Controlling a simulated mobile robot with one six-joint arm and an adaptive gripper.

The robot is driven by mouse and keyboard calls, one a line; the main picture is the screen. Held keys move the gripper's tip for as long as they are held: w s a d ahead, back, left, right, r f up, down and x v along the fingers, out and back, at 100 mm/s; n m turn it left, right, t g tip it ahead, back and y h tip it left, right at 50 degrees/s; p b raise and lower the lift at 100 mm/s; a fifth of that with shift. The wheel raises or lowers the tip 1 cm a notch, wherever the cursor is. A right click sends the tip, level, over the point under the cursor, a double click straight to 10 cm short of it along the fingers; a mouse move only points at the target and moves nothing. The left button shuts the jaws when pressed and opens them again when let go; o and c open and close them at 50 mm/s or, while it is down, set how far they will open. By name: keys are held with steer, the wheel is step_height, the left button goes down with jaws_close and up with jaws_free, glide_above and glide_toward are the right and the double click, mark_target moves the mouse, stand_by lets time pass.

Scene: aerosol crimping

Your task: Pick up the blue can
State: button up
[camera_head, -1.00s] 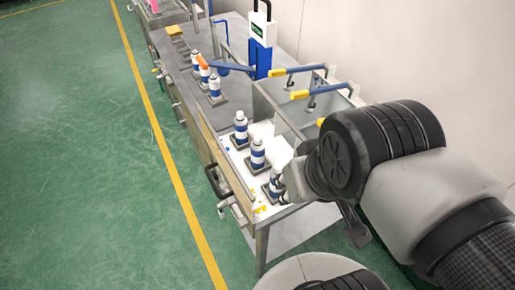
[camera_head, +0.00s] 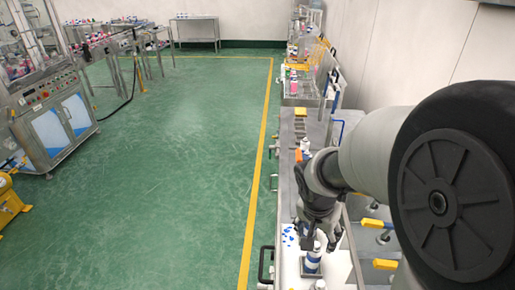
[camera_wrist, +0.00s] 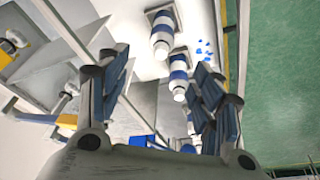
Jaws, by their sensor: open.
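White cans with blue bands stand upright on small dark square bases. One can (camera_head: 312,259) is just below my gripper (camera_head: 318,240) in the head view, its top partly hidden by the fingers. Another can (camera_head: 320,285) is cut off at the bottom edge. In the wrist view my gripper (camera_wrist: 162,65) is open and empty, fingers spread on either side. One can (camera_wrist: 179,74) shows between the fingers, and another can (camera_wrist: 163,35) stands at the top of the picture. I cannot tell whether a finger touches a can.
The white bench top (camera_head: 288,262) has blue bits scattered on it. Yellow-handled clamps (camera_head: 374,223) stand to the right. An orange-topped item (camera_head: 299,157) is farther along the bench. A black handle (camera_head: 266,264) sticks out at the front edge.

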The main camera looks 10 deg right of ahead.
mark_target(315, 255)
steer(key=b+x, duration=0.6)
steer(key=x, duration=1.2)
steer(key=shift+w+a, duration=0.15)
steer(key=c, duration=1.2)
